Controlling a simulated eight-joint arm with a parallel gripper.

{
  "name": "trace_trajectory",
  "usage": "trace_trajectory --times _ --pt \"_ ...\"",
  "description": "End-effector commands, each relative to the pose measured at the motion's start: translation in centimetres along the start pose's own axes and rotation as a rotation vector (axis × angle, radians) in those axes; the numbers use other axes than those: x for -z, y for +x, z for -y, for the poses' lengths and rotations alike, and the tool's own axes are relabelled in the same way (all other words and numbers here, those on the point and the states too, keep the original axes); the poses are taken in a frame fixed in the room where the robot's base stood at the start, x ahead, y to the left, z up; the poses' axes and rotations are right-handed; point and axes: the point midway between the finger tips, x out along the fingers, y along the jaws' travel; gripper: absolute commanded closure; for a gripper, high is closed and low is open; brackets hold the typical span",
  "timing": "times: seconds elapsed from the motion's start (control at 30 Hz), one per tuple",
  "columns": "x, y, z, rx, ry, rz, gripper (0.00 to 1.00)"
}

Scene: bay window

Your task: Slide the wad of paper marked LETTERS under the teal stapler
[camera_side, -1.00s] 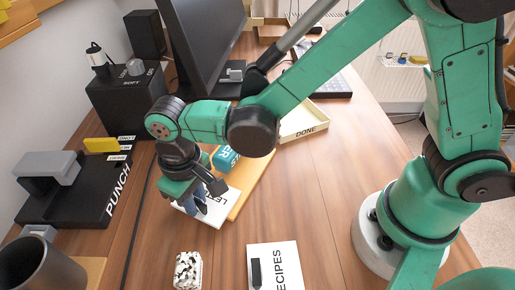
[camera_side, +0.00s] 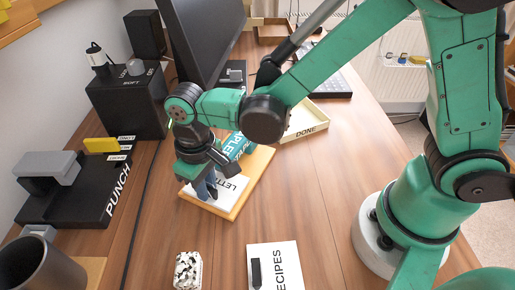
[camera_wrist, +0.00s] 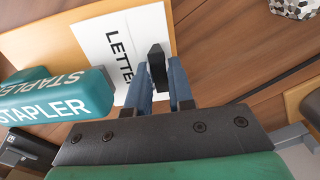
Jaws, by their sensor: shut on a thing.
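The white wad of paper marked LETTERS (camera_side: 232,184) lies on a tan wooden board; it also shows in the wrist view (camera_wrist: 118,28). My gripper (camera_side: 207,190) is shut on a dark upright piece at the wad's near edge; its blue fingers flank that piece in the wrist view (camera_wrist: 158,88). The teal stapler (camera_side: 238,146) is on the board beyond the wad. In the wrist view the stapler (camera_wrist: 50,108) has its end right beside the wad's left edge. I cannot tell whether any paper is under it.
The wooden board (camera_side: 259,170) rests on the desk. A black PUNCH (camera_side: 85,190) stands left, a DONE tray (camera_side: 305,121) behind right. A RECIPES pad (camera_side: 280,268) and a speckled block (camera_side: 188,270) lie in front. The desk right of the board is clear.

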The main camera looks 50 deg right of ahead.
Motion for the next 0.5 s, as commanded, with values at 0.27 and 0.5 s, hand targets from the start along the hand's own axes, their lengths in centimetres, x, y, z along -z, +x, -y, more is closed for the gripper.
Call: trace_trajectory --times 0.27,0.5 --pt "-0.02 0.00 -0.54 0.000 0.000 0.000 1.00" --pt "-0.02 0.00 -0.53 0.000 0.000 0.000 1.00"
